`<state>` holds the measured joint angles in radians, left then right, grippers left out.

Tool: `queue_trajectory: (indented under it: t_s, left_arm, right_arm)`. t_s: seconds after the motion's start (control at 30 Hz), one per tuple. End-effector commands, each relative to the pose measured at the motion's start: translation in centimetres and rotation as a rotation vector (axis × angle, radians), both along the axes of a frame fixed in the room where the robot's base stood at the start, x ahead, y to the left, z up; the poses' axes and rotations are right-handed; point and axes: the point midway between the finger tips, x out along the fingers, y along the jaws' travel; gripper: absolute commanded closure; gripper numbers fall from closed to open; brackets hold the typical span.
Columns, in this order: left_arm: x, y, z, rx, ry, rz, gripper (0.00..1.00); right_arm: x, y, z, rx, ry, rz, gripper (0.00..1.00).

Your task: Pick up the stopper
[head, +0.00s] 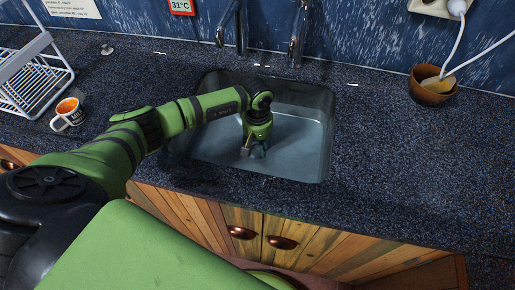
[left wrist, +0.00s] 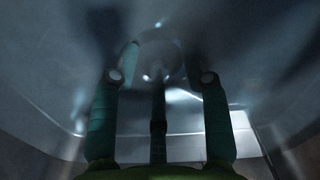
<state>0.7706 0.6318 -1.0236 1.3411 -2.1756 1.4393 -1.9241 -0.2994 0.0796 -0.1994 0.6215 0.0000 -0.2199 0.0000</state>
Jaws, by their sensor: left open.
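My left gripper (head: 254,150) points down inside the sink (head: 305,165), low near its floor. Its fingers are open and spread in the left wrist view (left wrist: 159,68). A round, pale disc-like thing (left wrist: 160,46) lies on the sink floor between and just beyond the fingertips; it may be the stopper or the drain, and the dim picture does not settle which. I cannot tell whether the fingers touch it. In the head view the gripper and wrist hide that spot. My right gripper is not in view.
Sink walls surround my gripper closely. Two taps (head: 297,45) stand behind the sink. A cup (head: 67,114), a white dish rack (head: 38,85) and a small grey item (head: 107,50) are at left. A brown bowl (head: 430,92) stands at right. The right counter is mostly clear.

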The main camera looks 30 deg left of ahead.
Motion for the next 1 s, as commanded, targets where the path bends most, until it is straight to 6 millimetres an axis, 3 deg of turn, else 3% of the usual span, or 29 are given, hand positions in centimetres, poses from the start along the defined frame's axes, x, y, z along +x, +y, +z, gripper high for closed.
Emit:
queue_trajectory:
  t_s: [0.13, 0.17, 0.2, 0.27, 0.77, 1.0]
  left_arm:
    - [0.0, 0.0, 0.0, 0.0, 0.0, 0.0, 0.54]
    - [0.0, 0.0, 0.0, 0.0, 0.0, 0.0, 0.62]
    - [0.0, 0.0, 0.0, 0.0, 0.0, 0.0, 0.78]
    - [0.0, 0.0, 0.0, 0.0, 0.0, 0.0, 1.0]
    - [0.1, 0.0, 0.5, 0.0, -0.002, 0.001, 1.0]
    - [0.2, 0.1, 4.0, 0.0, -0.007, 0.0, 1.0]
  right_arm:
    - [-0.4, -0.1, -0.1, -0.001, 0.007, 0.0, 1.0]
    - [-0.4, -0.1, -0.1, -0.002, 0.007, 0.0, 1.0]
    - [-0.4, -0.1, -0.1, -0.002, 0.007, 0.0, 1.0]
    - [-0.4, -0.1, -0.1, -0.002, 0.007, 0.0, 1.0]
    - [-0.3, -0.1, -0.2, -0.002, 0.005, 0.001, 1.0]
    - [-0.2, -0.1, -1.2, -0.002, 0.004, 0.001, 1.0]
